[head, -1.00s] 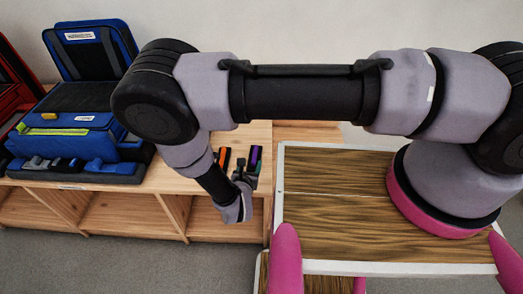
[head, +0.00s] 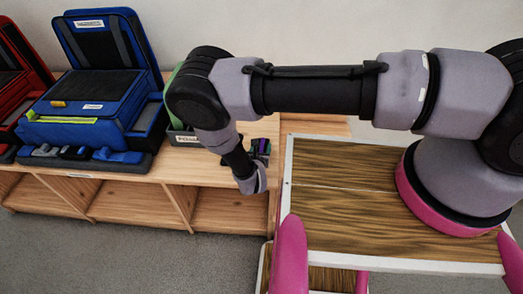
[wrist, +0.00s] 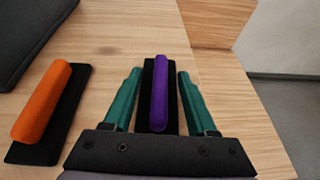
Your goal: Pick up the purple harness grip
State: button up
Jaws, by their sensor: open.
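The purple harness grip (wrist: 160,95) lies on a black base plate on the wooden surface in the wrist view. My gripper (wrist: 158,78) is open, with one teal finger on each side of the grip and gaps between; I cannot tell how far above the surface the fingertips are. In the head view only a small purple patch of the grip (head: 264,146) shows beside my wrist, the rest hidden by my gripper.
An orange grip (wrist: 42,102) on a black plate lies left of the purple one. A blue case (head: 85,105) stands open on the wooden shelf unit (head: 185,172). A labelled green bin (head: 185,138) is partly behind my arm. The shelf's right edge is close.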

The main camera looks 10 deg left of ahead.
jog(key=shift+w+f, duration=0.1)
jog(key=shift+w, duration=0.05)
grip_shut()
